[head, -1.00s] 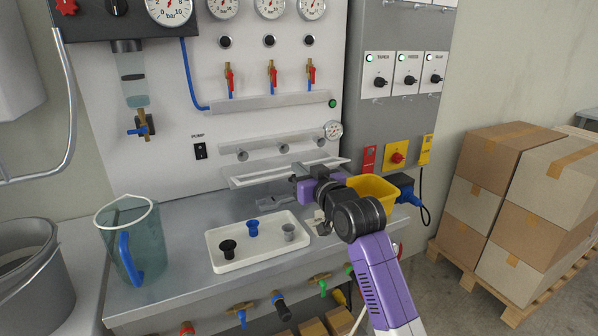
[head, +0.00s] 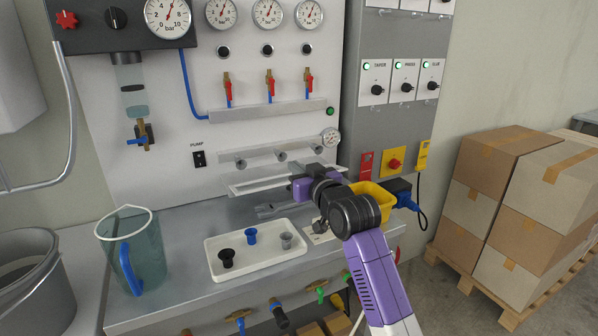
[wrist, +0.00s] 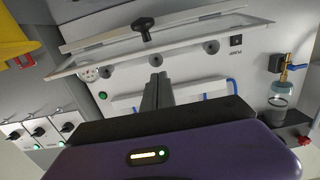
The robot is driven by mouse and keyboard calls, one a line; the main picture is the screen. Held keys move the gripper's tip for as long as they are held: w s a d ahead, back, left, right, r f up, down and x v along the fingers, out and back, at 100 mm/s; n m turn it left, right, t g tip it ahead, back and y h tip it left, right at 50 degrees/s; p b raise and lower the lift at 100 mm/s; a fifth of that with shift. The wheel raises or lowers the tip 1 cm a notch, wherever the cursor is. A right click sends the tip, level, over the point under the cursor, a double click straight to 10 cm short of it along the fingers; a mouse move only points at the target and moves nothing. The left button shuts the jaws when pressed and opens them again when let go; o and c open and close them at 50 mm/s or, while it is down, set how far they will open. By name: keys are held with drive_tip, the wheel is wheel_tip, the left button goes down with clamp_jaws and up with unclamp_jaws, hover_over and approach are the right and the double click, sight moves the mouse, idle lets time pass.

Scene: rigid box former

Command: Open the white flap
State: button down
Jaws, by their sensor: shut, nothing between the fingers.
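The white flap (head: 240,187) is a long, low white-framed panel at the foot of the back wall, above the worktop. My arm covers its right part in the head view. In the wrist view it shows upside down as a pale framed panel (wrist: 95,60) with a black knob (wrist: 143,24). My gripper (head: 268,211) is in front of and below the flap, low over the worktop. In the wrist view my gripper (wrist: 156,80) has its dark fingers together and empty, in line with the knob but apart from it in the picture. I cannot tell how far the flap is open.
A white tray (head: 240,272) with several small knobbed pieces lies in front of my gripper. A jug (head: 145,255) stands left. A yellow bin (head: 375,205) sits right, behind my arm. Stacked cartons (head: 500,190) stand further right. A rail (head: 262,152) runs above the flap.

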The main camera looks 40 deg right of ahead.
drive_tip(key=v, duration=0.9)
drive_tip(key=shift+s+f, duration=0.15)
drive_tip(key=shift+s, duration=0.25)
